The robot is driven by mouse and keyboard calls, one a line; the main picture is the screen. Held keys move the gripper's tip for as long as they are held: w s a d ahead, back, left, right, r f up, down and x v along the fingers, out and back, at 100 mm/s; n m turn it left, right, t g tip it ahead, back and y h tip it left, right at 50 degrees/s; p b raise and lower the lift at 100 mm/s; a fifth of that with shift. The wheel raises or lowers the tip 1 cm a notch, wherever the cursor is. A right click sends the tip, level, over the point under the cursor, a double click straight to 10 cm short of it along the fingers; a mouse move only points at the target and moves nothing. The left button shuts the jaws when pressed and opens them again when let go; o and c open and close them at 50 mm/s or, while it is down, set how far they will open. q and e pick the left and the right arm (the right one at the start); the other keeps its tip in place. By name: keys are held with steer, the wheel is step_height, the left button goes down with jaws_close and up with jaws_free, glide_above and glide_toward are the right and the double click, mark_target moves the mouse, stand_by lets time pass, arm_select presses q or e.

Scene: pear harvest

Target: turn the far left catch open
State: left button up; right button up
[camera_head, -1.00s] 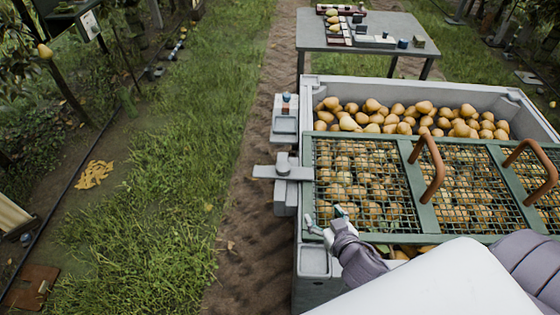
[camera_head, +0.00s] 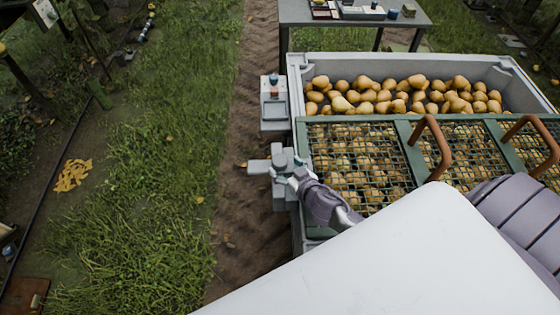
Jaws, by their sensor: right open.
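The catch (camera_head: 259,166) is a grey bar on a round hub, mounted on a block at the left outer side of the pear bin. The bar lies crosswise, its left end sticking out over the soil. My right gripper (camera_head: 291,176) is open at the right part of the catch, close to the hub. It covers the bar's right end; I cannot tell whether it touches. My left gripper is not in view.
The grey bin (camera_head: 296,75) is full of pears (camera_head: 385,95). A green-framed mesh lid (camera_head: 375,160) with brown handles (camera_head: 435,145) covers its near part. A table (camera_head: 300,17) stands behind; grass lies left.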

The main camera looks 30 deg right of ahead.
mark_target(283, 165)
steer(key=x, duration=0.2)
steer(key=shift+w+f, duration=0.2)
steer(key=shift+w, duration=0.1)
steer(key=shift+w+f, duration=0.1)
steer(key=shift+w, duration=0.2)
steer(key=shift+w+f, duration=0.1)
steer(key=shift+w, duration=0.1)
steer(key=shift+c, duration=0.6)
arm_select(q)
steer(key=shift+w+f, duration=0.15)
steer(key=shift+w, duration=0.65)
arm_select(e)
jaws_close()
